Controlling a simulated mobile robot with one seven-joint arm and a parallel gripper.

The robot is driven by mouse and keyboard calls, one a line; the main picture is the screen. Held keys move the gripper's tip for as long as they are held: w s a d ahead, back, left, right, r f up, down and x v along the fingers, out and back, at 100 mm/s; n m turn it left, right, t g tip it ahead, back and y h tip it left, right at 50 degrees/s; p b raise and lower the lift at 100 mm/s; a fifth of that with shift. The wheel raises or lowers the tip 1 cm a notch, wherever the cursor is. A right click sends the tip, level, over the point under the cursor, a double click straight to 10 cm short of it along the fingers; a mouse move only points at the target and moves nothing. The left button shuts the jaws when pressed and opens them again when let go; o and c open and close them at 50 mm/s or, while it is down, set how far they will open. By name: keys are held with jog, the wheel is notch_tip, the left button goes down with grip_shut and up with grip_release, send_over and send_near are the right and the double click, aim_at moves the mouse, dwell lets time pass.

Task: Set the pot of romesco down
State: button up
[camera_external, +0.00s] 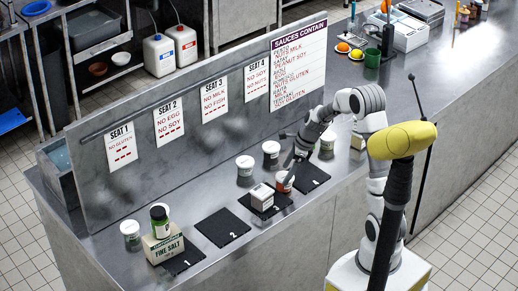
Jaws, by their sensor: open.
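A small white pot with a red-orange band (284,184) is at my gripper, between the mat marked 3 (249,209) and the dark mat to its right (314,180). It may be the romesco, but its label is too small to read. My gripper (287,174) is open, with its fingers right at this pot. I cannot tell whether they touch it, or whether the pot's base rests on the steel counter (225,262) or on a mat edge.
White pots (245,166) (270,153) (327,144) stand near the upright panel (180,165). Mat 2 (222,228) is bare. A fine salt box (162,246) with a green jar stands at left.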

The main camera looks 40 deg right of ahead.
jog(key=v, duration=0.9)
jog(key=s+a+r+n+h, duration=0.1)
jog(key=s+a+r+n, duration=0.6)
jog(key=s+r+n, duration=0.3)
jog(key=s+a+r+n+t+h, duration=0.2)
jog(key=s+a+n, duration=0.1)
jog(key=s+n, duration=1)
jog(key=n+p, duration=0.1)
jog(key=n, duration=0.3)
